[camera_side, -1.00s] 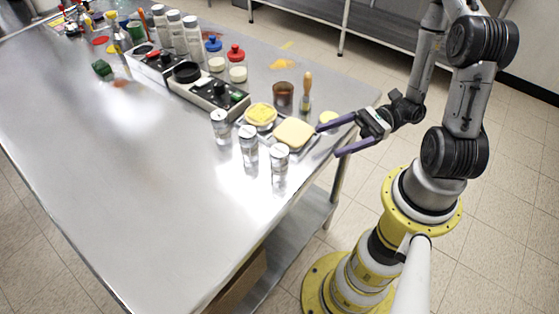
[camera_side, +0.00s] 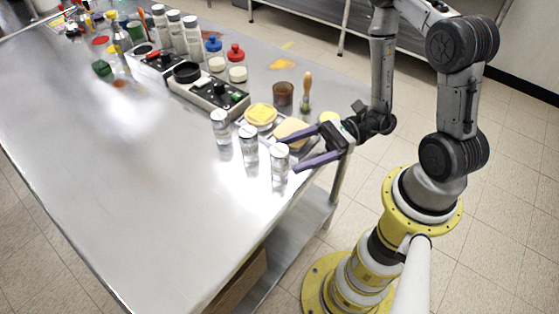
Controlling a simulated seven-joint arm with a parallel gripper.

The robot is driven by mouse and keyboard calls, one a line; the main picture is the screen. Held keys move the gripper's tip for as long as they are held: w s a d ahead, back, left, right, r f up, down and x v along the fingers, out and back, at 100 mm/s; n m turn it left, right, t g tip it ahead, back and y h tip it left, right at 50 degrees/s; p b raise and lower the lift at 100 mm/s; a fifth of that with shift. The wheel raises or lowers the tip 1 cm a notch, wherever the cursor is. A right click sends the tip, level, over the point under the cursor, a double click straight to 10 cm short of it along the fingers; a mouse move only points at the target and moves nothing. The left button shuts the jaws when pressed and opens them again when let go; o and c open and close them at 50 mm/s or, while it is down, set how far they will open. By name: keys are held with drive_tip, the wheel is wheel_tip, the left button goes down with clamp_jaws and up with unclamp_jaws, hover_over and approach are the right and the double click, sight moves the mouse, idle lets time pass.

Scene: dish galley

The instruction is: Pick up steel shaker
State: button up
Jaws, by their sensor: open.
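Three steel shakers stand upright in a slanting row near the right edge of the steel table. The left shaker (camera_side: 221,128) is farthest from my gripper, the middle shaker (camera_side: 248,145) is between, and the right shaker (camera_side: 280,164) is nearest. My gripper (camera_side: 297,156), with two purple fingers, is open and empty. Its fingertips point left, just right of the right shaker. I cannot tell whether a fingertip touches that shaker.
Yellow sponges (camera_side: 260,115) lie on trays behind the shakers, the nearer one partly hidden by my finger. A brown cup (camera_side: 283,93), a brush (camera_side: 306,92) and a black-and-silver device (camera_side: 212,95) stand farther back. The table (camera_side: 130,190) is clear at left and front.

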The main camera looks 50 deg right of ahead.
sight(280, 163)
drive_tip(key=shift+x, duration=1.3)
clamp_jaws()
